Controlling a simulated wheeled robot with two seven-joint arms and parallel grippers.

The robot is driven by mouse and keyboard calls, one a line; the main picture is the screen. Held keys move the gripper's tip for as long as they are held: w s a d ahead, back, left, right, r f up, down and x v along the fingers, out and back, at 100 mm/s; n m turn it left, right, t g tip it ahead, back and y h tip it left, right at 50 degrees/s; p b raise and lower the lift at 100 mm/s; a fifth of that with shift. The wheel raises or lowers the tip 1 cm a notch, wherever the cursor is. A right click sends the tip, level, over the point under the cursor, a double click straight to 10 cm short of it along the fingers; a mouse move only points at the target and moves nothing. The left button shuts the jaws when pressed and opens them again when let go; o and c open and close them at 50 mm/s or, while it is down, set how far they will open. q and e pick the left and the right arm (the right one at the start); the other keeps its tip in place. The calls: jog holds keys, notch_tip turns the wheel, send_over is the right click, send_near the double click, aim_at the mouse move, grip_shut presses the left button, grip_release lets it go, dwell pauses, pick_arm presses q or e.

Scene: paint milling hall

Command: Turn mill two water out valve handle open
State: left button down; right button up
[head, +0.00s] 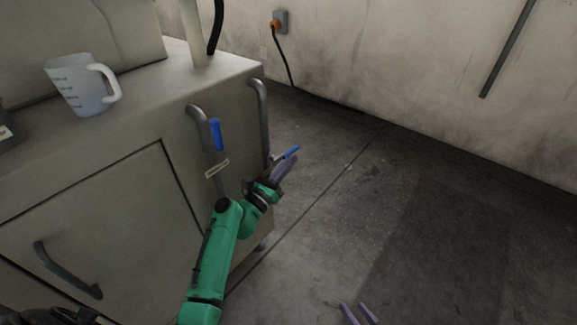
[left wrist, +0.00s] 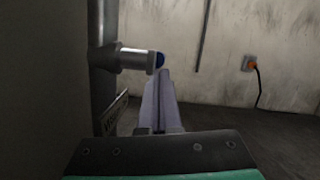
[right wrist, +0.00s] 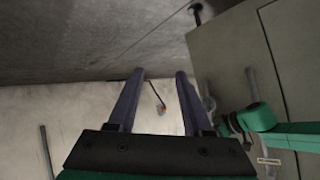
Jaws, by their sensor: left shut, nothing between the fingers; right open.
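Two grey pipes stand at the cabinet's corner. The nearer pipe carries a blue valve handle (head: 215,135) lying roughly along it, with a pale label (head: 217,168) below. The farther pipe carries a blue valve handle (head: 289,153) pointing out to the right. I cannot read which is mill two water out. My left gripper (head: 289,164) is shut and empty, close beside the farther handle. My right gripper (right wrist: 160,73) is open and empty, over the floor.
A measuring jug (head: 82,85) stands on the cabinet top. The cabinet front has a curved door handle (head: 66,270). An orange plug sits in a wall socket (head: 281,21), its cable hanging down. The floor (head: 400,220) to the right is clear.

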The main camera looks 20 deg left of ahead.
pick_arm(q)
jog(key=shift+t+b, duration=0.3)
jog(key=shift+b, duration=0.35)
pick_arm(e)
jog(key=shift+s+a+f+m+t+y, duration=0.15)
jog(key=shift+a+f+m+t+y, duration=0.25)
jog(key=shift+a+t, duration=0.45)
pick_arm(q)
jog(key=shift+w+r+b, duration=0.1)
jog(key=shift+r+b, duration=0.05)
jog(key=shift+b, duration=0.65)
pick_arm(e)
jog(key=shift+d+f+t, duration=0.2)
jog(key=shift+f+t, duration=0.05)
jog(key=shift+f, duration=0.6)
